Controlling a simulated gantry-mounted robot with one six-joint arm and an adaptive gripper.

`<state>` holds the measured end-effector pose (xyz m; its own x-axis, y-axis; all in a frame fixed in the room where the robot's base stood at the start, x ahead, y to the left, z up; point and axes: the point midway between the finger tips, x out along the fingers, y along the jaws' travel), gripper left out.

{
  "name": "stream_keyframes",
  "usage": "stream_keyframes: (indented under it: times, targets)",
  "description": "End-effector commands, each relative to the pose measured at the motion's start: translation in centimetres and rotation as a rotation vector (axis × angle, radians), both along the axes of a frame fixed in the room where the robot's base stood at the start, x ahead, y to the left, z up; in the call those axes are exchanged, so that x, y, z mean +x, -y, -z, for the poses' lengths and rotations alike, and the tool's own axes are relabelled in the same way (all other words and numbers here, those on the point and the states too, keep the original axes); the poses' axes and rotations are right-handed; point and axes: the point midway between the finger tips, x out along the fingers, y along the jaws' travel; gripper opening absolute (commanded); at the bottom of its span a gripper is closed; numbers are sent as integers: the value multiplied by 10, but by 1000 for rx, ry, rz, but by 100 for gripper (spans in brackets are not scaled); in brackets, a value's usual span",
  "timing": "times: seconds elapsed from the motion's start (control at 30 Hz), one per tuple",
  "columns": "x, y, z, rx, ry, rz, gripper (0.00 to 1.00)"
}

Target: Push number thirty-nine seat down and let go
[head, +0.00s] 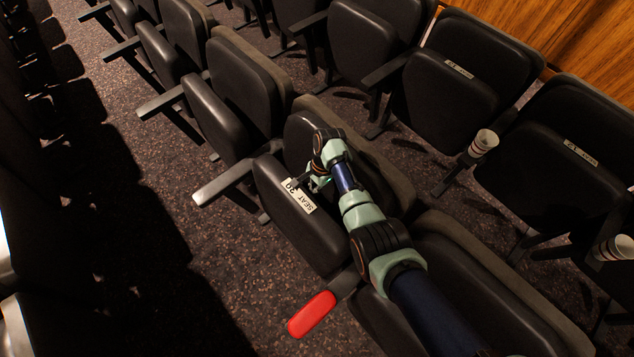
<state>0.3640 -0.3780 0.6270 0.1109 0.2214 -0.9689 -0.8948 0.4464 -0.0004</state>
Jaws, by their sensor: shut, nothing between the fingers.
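The seat labelled "SEAT 39" (300,232) is a dark folding seat near the middle of the head view. Its white label (299,196) lies along its upper edge. The seat pad is tilted up in front of its backrest (298,138); its exact angle is hard to judge. My gripper (314,186) is at the top of the pad, right beside the label, between pad and backrest. It is shut and empty. I cannot tell whether it touches the pad. My arm comes in from the lower right and hides part of the backrest.
A red armrest (312,314) lies to the lower right of the seat, and a pale armrest end (222,184) to its left. Rows of folded seats stand behind, with paper cups (484,142) on armrests. The carpeted aisle (200,260) in front is clear.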

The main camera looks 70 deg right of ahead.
Motion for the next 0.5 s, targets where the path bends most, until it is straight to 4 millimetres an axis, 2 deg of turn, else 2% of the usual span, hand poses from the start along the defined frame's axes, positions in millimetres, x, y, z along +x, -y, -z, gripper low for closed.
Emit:
stream_keyframes:
  times: [0.27, 0.37, 0.5]
  targets:
    - [1, -3, -3, 0, -1, -1, 0]
    - [6, -13, -8, 2, -1, -1, 0]
    - [18, -37, -12, 3, -1, -4, 0]
